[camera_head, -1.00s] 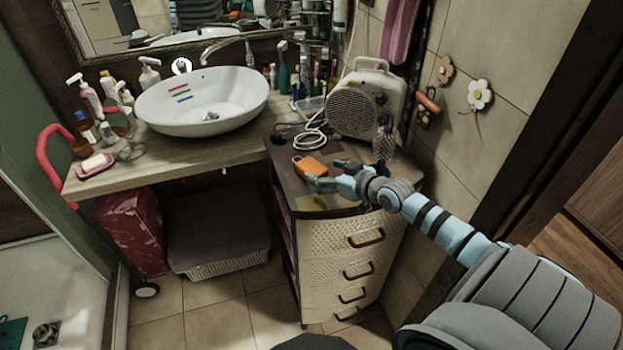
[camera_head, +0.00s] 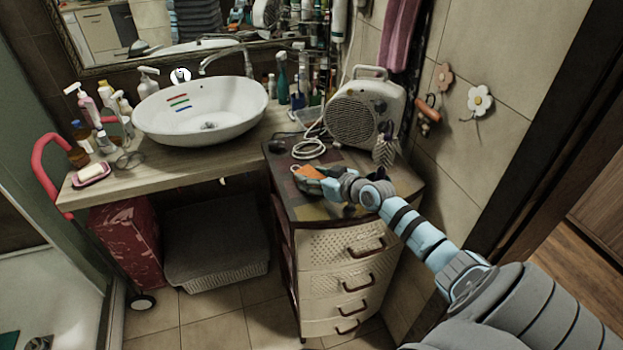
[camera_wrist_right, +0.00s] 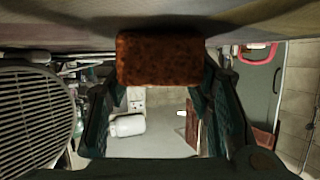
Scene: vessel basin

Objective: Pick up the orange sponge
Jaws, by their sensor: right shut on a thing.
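The orange sponge (camera_head: 309,171) is at the top of the drawer cabinet (camera_head: 312,205), near its left side. My right gripper (camera_head: 318,180) is at the sponge, with its fingers around it and partly hiding it in the head view. In the right wrist view the sponge (camera_wrist_right: 160,60) sits between the two dark fingers of the right gripper (camera_wrist_right: 158,85), which are shut on it. I cannot tell whether the sponge still touches the cabinet top. My left gripper is not in view.
A beige fan heater (camera_head: 364,112) stands behind the gripper, with a coiled white cable (camera_head: 309,148) beside it. A white basin (camera_head: 203,112) is on the wooden counter to the left. The tiled wall (camera_head: 480,160) bounds the right side.

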